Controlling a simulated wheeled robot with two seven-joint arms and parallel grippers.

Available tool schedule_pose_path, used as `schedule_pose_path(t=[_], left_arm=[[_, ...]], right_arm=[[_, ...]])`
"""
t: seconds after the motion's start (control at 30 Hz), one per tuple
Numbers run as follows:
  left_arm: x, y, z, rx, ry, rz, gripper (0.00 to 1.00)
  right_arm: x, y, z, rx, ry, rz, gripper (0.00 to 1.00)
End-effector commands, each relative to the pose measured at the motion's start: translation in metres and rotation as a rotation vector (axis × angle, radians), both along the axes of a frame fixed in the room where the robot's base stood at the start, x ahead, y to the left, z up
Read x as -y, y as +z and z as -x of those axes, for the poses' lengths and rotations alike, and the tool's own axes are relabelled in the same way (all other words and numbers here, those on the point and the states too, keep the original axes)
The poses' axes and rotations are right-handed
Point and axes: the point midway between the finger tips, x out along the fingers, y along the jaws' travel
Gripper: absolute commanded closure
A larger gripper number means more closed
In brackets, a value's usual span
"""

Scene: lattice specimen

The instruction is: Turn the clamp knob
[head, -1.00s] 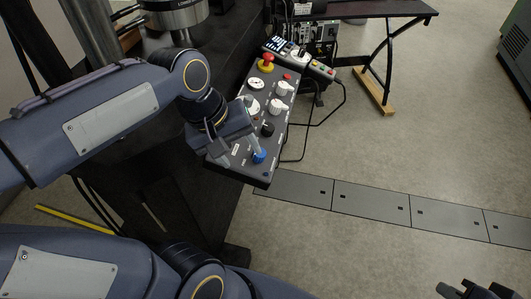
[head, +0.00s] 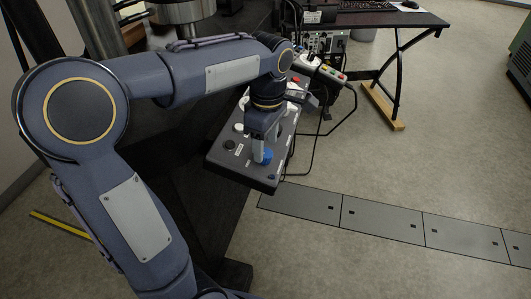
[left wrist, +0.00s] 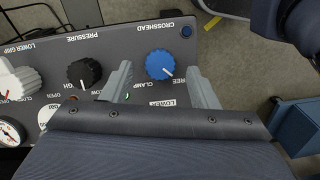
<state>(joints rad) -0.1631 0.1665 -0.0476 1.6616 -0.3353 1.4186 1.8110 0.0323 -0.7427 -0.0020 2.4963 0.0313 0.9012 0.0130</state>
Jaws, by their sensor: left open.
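The blue clamp knob (head: 267,157) sits near the front end of the dark control panel (head: 228,166), in the head view. In the left wrist view the knob (left wrist: 160,63) has a white pointer line aimed toward the FREE mark, with CLAMP printed beside it and CROSSHEAD above. My left gripper (left wrist: 159,72) is open, with one finger on each side of the knob. Visible gaps separate both fingers from the knob in that view. In the head view my left gripper (head: 264,150) reaches down over the panel and partly hides the knob. My right gripper is not in view.
Cables hang at the panel's right. A desk (head: 385,20) stands at the back right. Open floor (head: 450,170) lies to the right.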

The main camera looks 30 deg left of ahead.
Motion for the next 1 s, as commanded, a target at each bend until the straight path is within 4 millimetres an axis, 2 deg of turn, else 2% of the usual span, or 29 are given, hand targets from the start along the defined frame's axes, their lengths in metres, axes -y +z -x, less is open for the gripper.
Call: schedule_pose_path(t=[0.03,0.2,0.5,0.83,0.87,1.0], left_arm=[[0.000,-0.010,0.001,-0.001,0.001,0.000,0.46],[0.000,-0.023,0.001,0.000,0.000,0.000,0.46],[0.000,-0.025,0.001,0.001,0.000,0.001,0.46],[0.000,-0.025,0.001,0.001,-0.001,0.001,0.88],[0.000,-0.025,0.001,0.001,-0.001,0.001,0.91],[0.000,-0.025,0.001,-0.001,-0.005,0.001,0.91]], right_arm=[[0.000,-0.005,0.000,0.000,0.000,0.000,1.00],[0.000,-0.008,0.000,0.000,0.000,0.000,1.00],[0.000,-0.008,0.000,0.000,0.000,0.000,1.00],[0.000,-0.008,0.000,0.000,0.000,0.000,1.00],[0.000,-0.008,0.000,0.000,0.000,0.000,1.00],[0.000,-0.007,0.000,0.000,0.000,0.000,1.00]])
